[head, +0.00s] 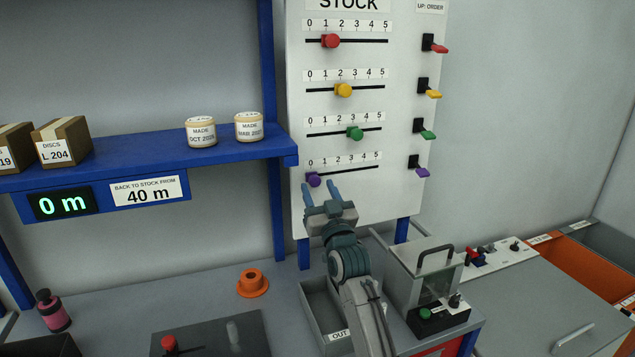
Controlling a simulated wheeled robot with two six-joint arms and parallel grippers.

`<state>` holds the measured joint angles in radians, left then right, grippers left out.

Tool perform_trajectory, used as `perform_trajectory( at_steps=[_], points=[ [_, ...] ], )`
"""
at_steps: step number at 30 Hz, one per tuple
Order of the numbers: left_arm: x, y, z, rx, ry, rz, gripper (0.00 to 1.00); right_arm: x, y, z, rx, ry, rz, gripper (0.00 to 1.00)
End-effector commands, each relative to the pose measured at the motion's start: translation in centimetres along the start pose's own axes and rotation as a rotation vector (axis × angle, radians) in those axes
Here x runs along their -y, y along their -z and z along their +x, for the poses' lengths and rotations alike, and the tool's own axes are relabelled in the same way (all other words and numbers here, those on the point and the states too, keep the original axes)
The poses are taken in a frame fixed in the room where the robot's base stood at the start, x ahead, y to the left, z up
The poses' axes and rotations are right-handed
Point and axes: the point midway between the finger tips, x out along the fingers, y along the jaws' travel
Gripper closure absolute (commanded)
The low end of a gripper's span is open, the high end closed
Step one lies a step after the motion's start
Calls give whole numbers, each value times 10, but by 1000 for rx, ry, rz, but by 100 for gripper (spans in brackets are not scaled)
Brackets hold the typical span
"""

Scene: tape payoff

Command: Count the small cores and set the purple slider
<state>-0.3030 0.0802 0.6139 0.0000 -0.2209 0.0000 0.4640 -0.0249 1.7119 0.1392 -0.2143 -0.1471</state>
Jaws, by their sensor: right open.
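The purple slider (313,180) sits at the 0 end of the lowest scale on the white stock board (400,205). My right gripper (321,187) is open and empty in front of the board, fingers pointing up. Its left fingertip is just below the purple slider; I cannot tell whether they touch. My left gripper is out of view. No small cores can be made out for sure; an orange flanged piece (253,284) stands on the bench.
Red (330,41), yellow (343,90) and green (355,133) sliders sit above. Coloured levers, one purple (421,172), line the board's right side. The blue shelf (240,148) holds two tape rolls and boxes. An OUT tray (315,305) and clear-sided box (425,275) flank my right arm.

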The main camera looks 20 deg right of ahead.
Motion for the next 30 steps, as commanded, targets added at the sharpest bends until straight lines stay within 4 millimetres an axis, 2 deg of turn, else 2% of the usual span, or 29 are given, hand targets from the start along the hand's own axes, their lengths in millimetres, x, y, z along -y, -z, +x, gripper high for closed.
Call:
perform_trajectory(
  at_steps=[2,5,13,14,21,26,30],
  points=[
    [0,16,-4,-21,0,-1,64,0,2,9,0,0,0,52],
    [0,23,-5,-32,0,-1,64,0,0,13,1,0,0,52],
    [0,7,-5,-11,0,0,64,0,-1,14,1,0,0,52],
    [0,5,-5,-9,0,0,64,0,-1,14,1,0,-1,54],
    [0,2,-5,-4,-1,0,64,0,-1,14,1,0,-1,100],
    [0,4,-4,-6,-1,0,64,-2,-1,14,1,0,-2,100],
    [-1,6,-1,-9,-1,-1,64,-21,-2,14,0,0,-7,100]
  ],
)
